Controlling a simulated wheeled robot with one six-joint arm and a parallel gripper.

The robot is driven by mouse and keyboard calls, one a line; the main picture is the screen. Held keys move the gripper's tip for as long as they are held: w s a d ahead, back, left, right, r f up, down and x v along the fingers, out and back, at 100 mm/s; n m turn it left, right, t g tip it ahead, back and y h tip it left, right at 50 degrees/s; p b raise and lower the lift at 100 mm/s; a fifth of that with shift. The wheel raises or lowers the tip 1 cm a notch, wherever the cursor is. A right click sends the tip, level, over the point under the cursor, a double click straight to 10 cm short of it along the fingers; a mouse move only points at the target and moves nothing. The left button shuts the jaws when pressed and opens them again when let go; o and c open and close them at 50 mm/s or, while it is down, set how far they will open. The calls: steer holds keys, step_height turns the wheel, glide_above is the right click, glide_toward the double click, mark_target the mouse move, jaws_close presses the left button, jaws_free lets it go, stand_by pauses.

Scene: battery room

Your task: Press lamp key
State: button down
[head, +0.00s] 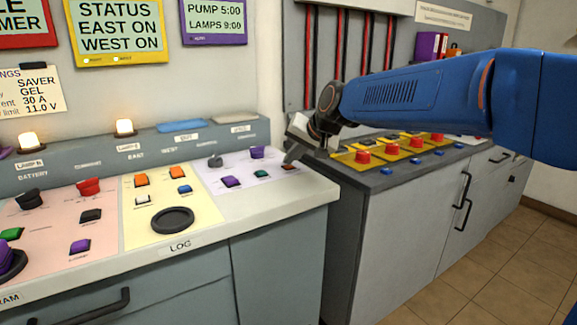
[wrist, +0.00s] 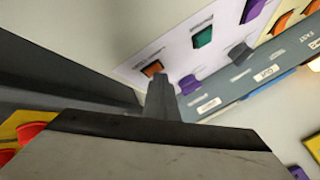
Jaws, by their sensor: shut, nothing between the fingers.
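The lavender panel (head: 240,184) at the right end of the console carries a purple key (head: 230,181), a green key (head: 261,173) and a red-orange key (head: 288,167). Their labels are too small to read, so I cannot tell which is the lamp key. My gripper (head: 291,155) is shut and empty, its tip just over the red-orange key. In the wrist view the fingertip (wrist: 160,82) overlaps the near side of that red-orange key (wrist: 152,68). The green key (wrist: 203,37) and purple key (wrist: 252,10) lie beyond it. I cannot tell whether the tip touches.
A grey knob (head: 215,160) and a purple knob (head: 257,152) stand behind the keys. Yellow and pink panels lie to the left. Several red mushroom buttons on yellow plates, one here (head: 363,157), line the grey cabinet at right. A purple status sign (head: 213,20) hangs above.

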mark_target(291, 169)
steer(key=shift+r, duration=0.85)
steer(key=shift+r, duration=0.1)
step_height(291, 169, up, 5)
steer(key=shift+f, duration=0.1)
stand_by(0.4)
stand_by(0.4)
